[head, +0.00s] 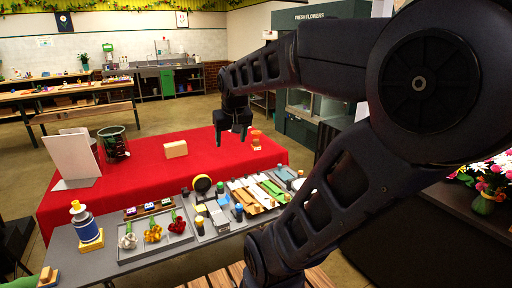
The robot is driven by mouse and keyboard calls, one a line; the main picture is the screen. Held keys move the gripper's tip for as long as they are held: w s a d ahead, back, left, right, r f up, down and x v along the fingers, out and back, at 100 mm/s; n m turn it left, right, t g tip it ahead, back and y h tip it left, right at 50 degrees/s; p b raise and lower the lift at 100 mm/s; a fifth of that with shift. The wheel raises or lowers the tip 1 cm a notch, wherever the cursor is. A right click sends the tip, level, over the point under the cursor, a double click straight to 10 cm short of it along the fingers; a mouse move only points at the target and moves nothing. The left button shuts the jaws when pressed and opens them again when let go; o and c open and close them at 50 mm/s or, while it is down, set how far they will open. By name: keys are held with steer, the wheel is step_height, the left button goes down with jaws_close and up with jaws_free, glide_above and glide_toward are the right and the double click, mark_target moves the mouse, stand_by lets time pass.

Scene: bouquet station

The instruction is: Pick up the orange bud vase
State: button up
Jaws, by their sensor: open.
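A small orange object (256,139), which looks like the orange bud vase, stands on the red-covered table (190,150) near its right end. It is small in the picture, so its details are hard to tell. My gripper (231,139) points down with its two fingers apart and nothing between them. In the head view it is just left of the orange object and appears apart from it. I cannot tell the gripper's exact height or depth relative to it.
A tan block (176,149), a white board (70,156) and a dark green container (113,144) stand on the red cloth. In front, a grey table holds a tray of flowers (155,235), several tools and a blue-and-yellow bottle (86,225). My arm hides much of the right side.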

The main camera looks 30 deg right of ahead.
steer(key=w+d+r+m, duration=0.15)
steer(key=w+d, duration=0.35)
steer(key=w, duration=0.8)
steer(key=m+h, duration=0.2)
steer(key=m, duration=0.2)
glide_above(256, 139)
step_height(256, 139, down, 18)
steer(key=shift+g, duration=0.3)
steer(key=x, duration=1)
steer(key=shift+s+a+f, duration=0.25)
steer(key=shift+s+a, duration=0.1)
steer(key=shift+s, duration=0.05)
steer(key=shift+c, duration=0.5)
steer(key=c, duration=1.2)
